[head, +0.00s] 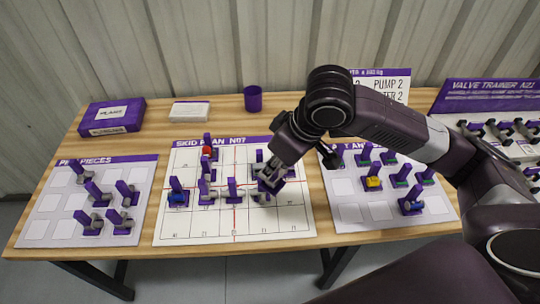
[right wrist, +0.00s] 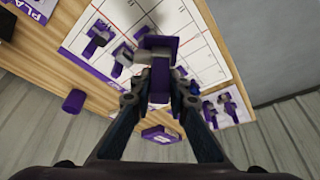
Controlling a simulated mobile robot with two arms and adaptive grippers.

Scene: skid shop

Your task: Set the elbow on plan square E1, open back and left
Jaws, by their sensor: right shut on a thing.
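My right gripper (head: 272,178) is over the right half of the skid plan (head: 285,235), shut on a purple-and-grey piece, apparently the elbow (head: 266,188). In the right wrist view the gripper (right wrist: 160,92) holds the elbow (right wrist: 158,44) between its fingertips, its purple plate showing. The fingers hide part of the elbow, and I cannot tell which way its openings face or whether it touches the board. The bottom-right square, E1 (head: 293,222), looks bare. My left gripper is not in view.
Several pieces stand on the plan, including a blue one (head: 178,193), a red one (head: 208,151) and a grey one (head: 234,190) left of the gripper. A pieces board (head: 40,228) lies left, another board (head: 345,212) right. A purple cup (head: 253,98) stands behind. The plan's front row looks clear.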

